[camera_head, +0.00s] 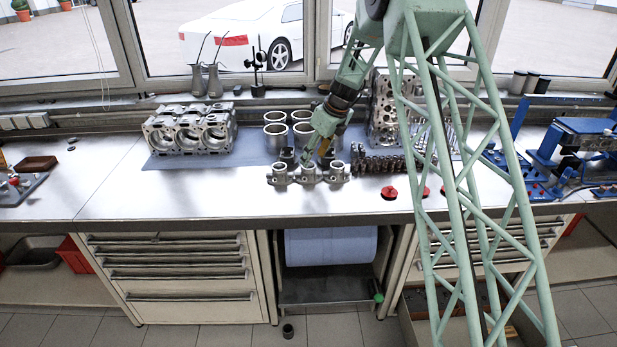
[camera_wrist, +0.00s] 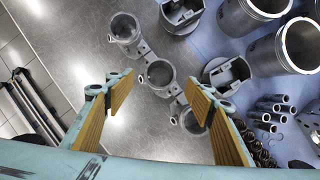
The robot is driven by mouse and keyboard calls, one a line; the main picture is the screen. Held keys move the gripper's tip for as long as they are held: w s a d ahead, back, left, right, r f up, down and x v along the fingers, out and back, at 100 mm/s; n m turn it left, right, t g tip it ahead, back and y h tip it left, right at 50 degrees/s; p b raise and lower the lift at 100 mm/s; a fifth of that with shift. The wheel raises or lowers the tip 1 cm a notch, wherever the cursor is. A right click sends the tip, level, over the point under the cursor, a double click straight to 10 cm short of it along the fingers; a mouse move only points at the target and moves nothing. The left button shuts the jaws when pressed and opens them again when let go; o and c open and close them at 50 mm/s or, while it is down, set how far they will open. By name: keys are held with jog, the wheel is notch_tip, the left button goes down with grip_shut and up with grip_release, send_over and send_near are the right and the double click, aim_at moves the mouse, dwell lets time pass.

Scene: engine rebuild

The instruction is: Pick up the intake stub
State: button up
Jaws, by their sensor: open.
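The intake stub (camera_head: 308,174) looks like a grey metal piece with several round openings joined in a row. It lies on the bench near the front edge in the head view. In the wrist view the stub (camera_wrist: 160,73) runs diagonally from upper left to lower centre, its middle ring between my fingertips in the picture. My gripper (camera_wrist: 160,84) is open and empty, with yellow pads on its fingers.
Pistons (camera_wrist: 228,74) stand close beside the stub, and cylinder liners (camera_head: 275,135) stand behind it. An engine block (camera_head: 190,130) is at left on the blue mat. Small parts (camera_head: 378,164) and red caps (camera_head: 389,193) lie to the right.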

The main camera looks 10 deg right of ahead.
aim_at(309, 173)
jog(key=shift+x, duration=1.5)
jog(key=shift+f, duration=0.1)
jog(key=shift+b+x, duration=0.35)
jog(key=shift+x, duration=2.15)
jog(key=shift+c, duration=0.3)
jog(key=c, duration=1)
